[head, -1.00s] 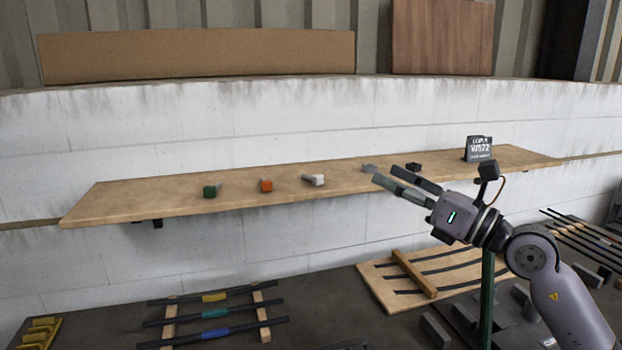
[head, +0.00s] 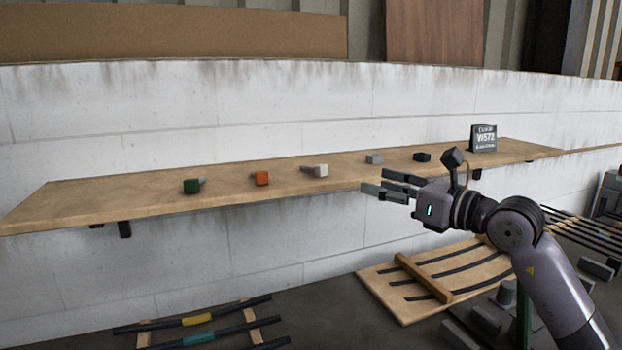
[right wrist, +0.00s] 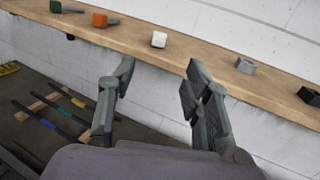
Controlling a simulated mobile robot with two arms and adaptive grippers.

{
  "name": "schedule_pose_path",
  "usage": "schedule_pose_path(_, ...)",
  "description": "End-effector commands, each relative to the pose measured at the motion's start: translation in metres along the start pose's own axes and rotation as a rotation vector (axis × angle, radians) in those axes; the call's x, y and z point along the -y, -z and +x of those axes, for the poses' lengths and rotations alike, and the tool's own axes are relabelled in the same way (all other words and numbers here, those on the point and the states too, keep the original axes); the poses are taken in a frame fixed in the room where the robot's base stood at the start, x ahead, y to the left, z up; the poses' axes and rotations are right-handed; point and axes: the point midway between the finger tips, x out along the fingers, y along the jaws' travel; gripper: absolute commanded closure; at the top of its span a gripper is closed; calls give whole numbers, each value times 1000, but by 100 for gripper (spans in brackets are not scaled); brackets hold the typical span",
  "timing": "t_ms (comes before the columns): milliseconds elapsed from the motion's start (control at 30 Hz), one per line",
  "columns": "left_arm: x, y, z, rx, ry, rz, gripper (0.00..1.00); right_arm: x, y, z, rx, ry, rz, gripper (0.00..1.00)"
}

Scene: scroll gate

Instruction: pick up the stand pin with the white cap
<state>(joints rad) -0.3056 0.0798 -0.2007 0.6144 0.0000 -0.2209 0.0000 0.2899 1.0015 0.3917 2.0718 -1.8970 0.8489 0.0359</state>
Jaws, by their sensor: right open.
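The stand pin with the white cap (head: 320,170) lies on the wooden shelf (head: 90,200), its cap toward the front edge; its white cap also shows in the right wrist view (right wrist: 159,40). My right gripper (head: 376,188) is open and empty, in front of the shelf edge, to the right of the white-capped pin. In the right wrist view my right gripper's fingers (right wrist: 158,85) are spread, with the white cap beyond them and between them in the picture. My left gripper is not in view.
On the shelf, pins with orange (head: 261,178) and green (head: 191,186) caps lie left of the white one. Grey (head: 375,158) and black (head: 422,157) capped pieces lie right. A sign (head: 484,138) stands at the right end. Racks with dark rods (head: 435,275) lie below.

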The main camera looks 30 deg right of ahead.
Motion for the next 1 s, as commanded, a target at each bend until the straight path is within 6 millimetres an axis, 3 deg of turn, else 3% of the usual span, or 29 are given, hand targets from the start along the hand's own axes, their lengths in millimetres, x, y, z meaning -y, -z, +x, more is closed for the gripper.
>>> schedule_pose_path(500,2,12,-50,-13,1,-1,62,-1,-6,94,2,-2,4,55)
schedule_pose_path(767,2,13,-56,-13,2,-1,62,-1,-3,115,1,-1,1,55)
schedule_pose_path(1000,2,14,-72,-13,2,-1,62,-1,-5,151,2,-2,4,55)
